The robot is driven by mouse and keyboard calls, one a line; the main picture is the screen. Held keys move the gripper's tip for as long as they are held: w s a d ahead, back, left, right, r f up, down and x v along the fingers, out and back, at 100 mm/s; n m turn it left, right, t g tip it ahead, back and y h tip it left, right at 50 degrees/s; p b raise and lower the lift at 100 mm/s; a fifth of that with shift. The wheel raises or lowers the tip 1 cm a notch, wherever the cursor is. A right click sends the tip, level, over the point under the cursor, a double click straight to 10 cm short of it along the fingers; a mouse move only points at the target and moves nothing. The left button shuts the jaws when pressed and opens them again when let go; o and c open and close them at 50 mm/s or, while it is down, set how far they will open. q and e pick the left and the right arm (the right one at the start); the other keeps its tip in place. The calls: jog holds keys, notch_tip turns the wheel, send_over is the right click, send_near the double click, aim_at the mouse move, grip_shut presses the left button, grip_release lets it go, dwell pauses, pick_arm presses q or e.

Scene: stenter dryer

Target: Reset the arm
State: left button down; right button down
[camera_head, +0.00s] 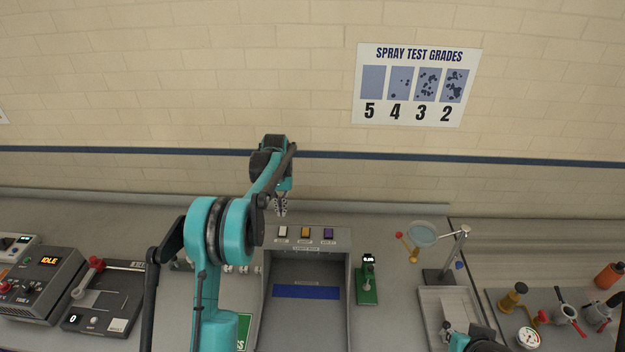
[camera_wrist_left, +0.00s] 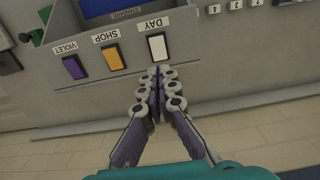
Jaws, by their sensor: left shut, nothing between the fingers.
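My left arm reaches in from the left in the head view. Its gripper (camera_head: 280,207) is shut and empty, just above the top edge of the grey light booth (camera_head: 349,290). In the left wrist view the shut fingers (camera_wrist_left: 157,88) point at the white DAY button (camera_wrist_left: 157,47). The fingertips look close to it; I cannot tell whether they touch. The orange SHOP button (camera_wrist_left: 113,57) and the violet button (camera_wrist_left: 75,67) are beside it. In the head view, part of my right arm shows at the bottom right; its gripper is not clearly visible.
A grey IDLE control box (camera_head: 40,285) and a dark device with a red knob (camera_head: 105,300) stand at the left. A green gauge (camera_head: 368,285) and a magnifier stand (camera_head: 446,262) are right of the booth. Gauges and clamps lie farther right. The wall has a spray grades poster (camera_head: 415,85).

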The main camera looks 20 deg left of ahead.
pick_arm(q)
jog(key=s+d+f+m+t+b, duration=0.1)
jog(key=s+d+t+b, duration=0.1)
jog(key=s+d+b, duration=0.45)
jog(key=s+d+t+b, duration=0.2)
jog(key=s+d+b, duration=0.1)
jog(key=s+b, duration=0.6)
jog(key=s+d+f+m+t+b, duration=0.1)
jog(key=s+d+f+b, duration=0.2)
jog(key=s+f+b, duration=0.3)
jog(key=s+d+f+t+b, duration=0.2)
jog(key=s+f+b, duration=0.5)
jog(key=s+f, duration=0.4)
jog(key=shift+s+d+m, duration=0.35)
jog(key=shift+d+m, duration=0.05)
jog(key=shift+w, duration=0.1)
